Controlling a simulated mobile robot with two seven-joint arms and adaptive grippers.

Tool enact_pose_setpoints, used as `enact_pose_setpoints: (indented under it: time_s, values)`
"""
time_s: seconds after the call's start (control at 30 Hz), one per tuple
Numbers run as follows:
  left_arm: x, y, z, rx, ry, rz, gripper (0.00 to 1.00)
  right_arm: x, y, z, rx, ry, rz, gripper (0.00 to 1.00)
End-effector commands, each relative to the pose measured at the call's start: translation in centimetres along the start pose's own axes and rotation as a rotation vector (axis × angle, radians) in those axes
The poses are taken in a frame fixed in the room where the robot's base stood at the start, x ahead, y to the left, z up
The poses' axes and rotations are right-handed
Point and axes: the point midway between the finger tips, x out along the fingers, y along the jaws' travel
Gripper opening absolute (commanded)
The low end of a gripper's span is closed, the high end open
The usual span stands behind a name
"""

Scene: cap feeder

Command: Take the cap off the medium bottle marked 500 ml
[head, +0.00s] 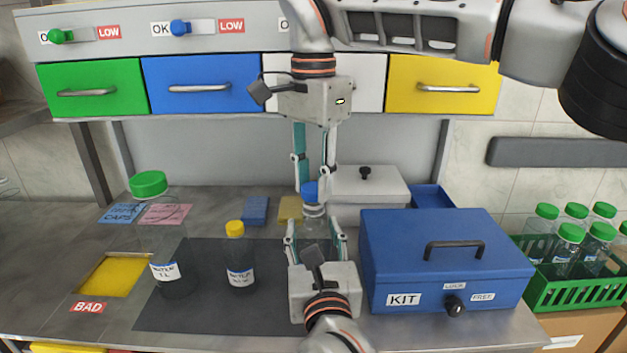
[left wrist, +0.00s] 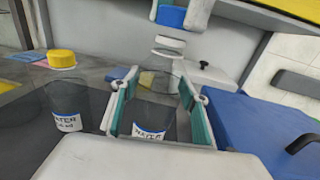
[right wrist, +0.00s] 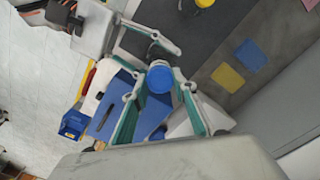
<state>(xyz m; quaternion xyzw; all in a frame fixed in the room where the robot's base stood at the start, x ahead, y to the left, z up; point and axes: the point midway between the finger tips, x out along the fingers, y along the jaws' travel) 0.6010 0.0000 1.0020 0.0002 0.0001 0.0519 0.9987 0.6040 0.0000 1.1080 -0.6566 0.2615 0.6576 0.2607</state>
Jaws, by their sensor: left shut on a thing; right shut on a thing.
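The right wrist view also shows the cap (right wrist: 159,79).
A large green-capped bottle (head: 165,270) and a small yellow-capped bottle (head: 240,255) stand left on the dark mat (head: 205,310). The blue kit box (head: 440,255) is close on the right. A white lidded box (head: 365,188) stands behind. A green crate (head: 570,290) holds several bottles.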

Motion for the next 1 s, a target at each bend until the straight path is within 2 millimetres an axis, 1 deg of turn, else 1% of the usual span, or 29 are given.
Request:
enact_pose_setpoints:
  time_s: [0.07, 0.3, 0.4, 0.67, 0.7, 0.77, 1.0]
  values:
    - [0.0, 0.0, 0.0, 0.000, 0.001, 0.000, 0.00, -0.2, 0.0, 0.0, 0.001, 0.001, 0.000, 0.01]
    - [0.0, 0.0, 0.0, 0.000, 0.001, 0.000, 0.00, -3.0, -0.1, -0.1, 0.003, 0.002, -0.002, 0.01]
    - [0.0, 0.0, 0.0, 0.000, 0.001, 0.000, 0.00, -3.7, 0.0, 0.0, 0.001, 0.002, -0.001, 0.01]
    - [0.0, 0.0, 0.0, 0.000, 0.000, 0.000, 0.00, -4.0, 0.0, 0.0, 0.000, 0.000, 0.000, 0.01]
    - [0.0, 0.0, 0.0, 0.000, 0.000, 0.000, 0.50, -4.0, 0.0, 0.0, 0.000, 0.000, 0.000, 0.01]
    - [0.0, 0.0, 0.0, 0.000, 0.001, 0.000, 0.64, -4.0, 0.0, 0.0, 0.000, 0.000, 0.000, 0.01]
    - [0.0, 0.0, 0.0, 0.000, 0.000, 0.000, 0.64, -4.0, 0.0, 0.0, 0.000, 0.000, 0.000, 0.01]
